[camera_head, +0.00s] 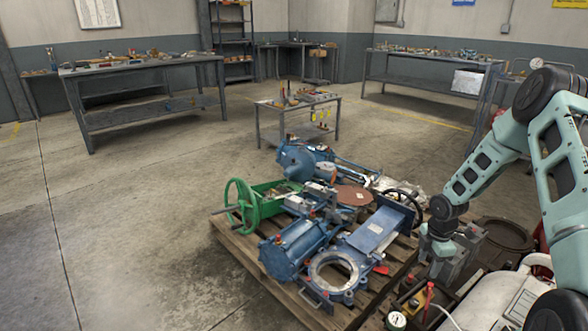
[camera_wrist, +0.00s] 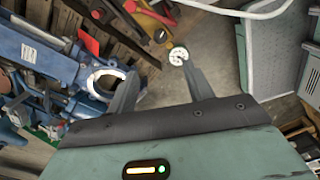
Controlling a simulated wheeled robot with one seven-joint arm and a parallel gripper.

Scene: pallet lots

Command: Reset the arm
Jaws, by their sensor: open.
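My gripper (camera_head: 443,262) hangs at the end of my bent arm on the right of the head view, by the right edge of the loaded pallet. In the wrist view my gripper (camera_wrist: 160,95) has its two dark fingers spread apart, with nothing between them. A white round gauge (camera_wrist: 178,56) shows beyond the right fingertip. A blue valve with a round opening (camera_wrist: 103,82) lies beyond the left finger. The head view partly hides the fingertips among the parts behind them.
A wooden pallet (camera_head: 240,252) carries blue valves and a green handwheel (camera_head: 241,206). A small cart (camera_head: 268,121) stands behind it. Workbenches (camera_head: 150,70) line the back. The floor on the left is clear.

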